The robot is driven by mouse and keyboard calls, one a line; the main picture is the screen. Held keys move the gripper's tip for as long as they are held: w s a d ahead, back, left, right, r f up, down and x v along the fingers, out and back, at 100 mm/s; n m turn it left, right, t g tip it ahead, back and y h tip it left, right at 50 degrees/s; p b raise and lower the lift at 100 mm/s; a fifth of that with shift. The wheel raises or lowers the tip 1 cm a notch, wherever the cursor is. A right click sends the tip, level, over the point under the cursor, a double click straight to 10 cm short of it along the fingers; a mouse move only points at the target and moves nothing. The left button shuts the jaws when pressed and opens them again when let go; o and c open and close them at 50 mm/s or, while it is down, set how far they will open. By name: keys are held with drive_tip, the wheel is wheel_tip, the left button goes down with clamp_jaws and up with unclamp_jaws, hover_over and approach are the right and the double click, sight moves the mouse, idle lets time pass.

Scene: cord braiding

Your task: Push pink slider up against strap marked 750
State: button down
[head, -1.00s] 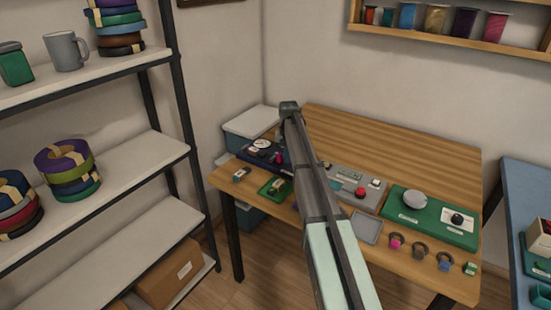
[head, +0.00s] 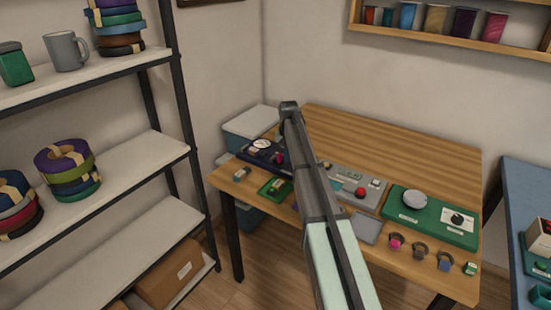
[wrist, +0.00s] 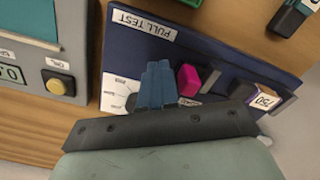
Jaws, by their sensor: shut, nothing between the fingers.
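The pink slider (wrist: 189,81) stands on the dark blue pull-test board (wrist: 225,52) in the wrist view. A dark strap or post with the label 750 (wrist: 265,99) is to the right of it, near the board's edge. A grey piece stands between the two, and there is a gap between slider and strap. My gripper (wrist: 158,82) is shut and empty, its blue fingers just left of the slider. I cannot tell if they touch it. The gripper's dark body hides the lower part of the board. In the head view, my arm hides the gripper.
A grey device with a yellow button (wrist: 56,84) is left of the board in the wrist view. In the head view, the wooden table (head: 400,150) is clear at the back, and a green panel (head: 430,222) is at right.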

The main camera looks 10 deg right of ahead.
drive_tip(key=shift+w+a, duration=0.1)
drive_tip(key=shift+w+a, duration=0.25)
drive_tip(key=shift+w+a, duration=1.75)
drive_tip(key=shift+d, duration=0.1)
idle(0.5)
drive_tip(key=shift+s+d, duration=0.35)
drive_tip(key=shift+s, duration=0.1)
wheel_tip(320, 180, up, 11)
idle(0.9)
